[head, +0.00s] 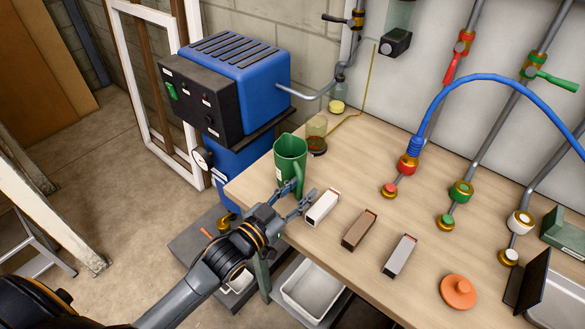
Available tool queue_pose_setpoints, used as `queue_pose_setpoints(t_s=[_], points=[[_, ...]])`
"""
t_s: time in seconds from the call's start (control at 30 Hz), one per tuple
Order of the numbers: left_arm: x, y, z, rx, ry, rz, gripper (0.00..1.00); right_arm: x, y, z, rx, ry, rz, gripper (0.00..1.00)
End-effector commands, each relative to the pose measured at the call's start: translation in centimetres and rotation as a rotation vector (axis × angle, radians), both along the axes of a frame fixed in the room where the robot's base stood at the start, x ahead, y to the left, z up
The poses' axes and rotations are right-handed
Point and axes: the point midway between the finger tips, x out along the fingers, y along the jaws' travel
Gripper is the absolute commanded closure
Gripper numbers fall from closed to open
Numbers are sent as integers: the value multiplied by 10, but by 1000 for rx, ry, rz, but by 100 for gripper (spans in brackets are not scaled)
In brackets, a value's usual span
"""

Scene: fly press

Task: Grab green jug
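The green jug (290,155) stands upright near the left corner of the wooden table, open at the top. Its handle (300,178) is on the side towards my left gripper. My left gripper (299,193) comes in from the lower left and is at the jug's near side, just below the handle. Its two fingers are spread apart, with one close to the jug's lower body and the other towards the white box. I cannot tell whether a finger touches the jug. My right gripper is not in view.
A white box (322,208), a brown box (360,230) and a grey box (399,257) lie right of the gripper. A glass vessel (317,132) stands behind the jug. A blue machine (230,80) is at the left. An orange knob-like piece (458,292) lies front right.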

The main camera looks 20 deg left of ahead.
Motion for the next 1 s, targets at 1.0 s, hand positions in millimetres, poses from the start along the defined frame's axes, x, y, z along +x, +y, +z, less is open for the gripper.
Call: queue_pose_setpoints(t_s=[1.0], points=[[5,-2,2,0,-3,0,100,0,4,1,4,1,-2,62]])
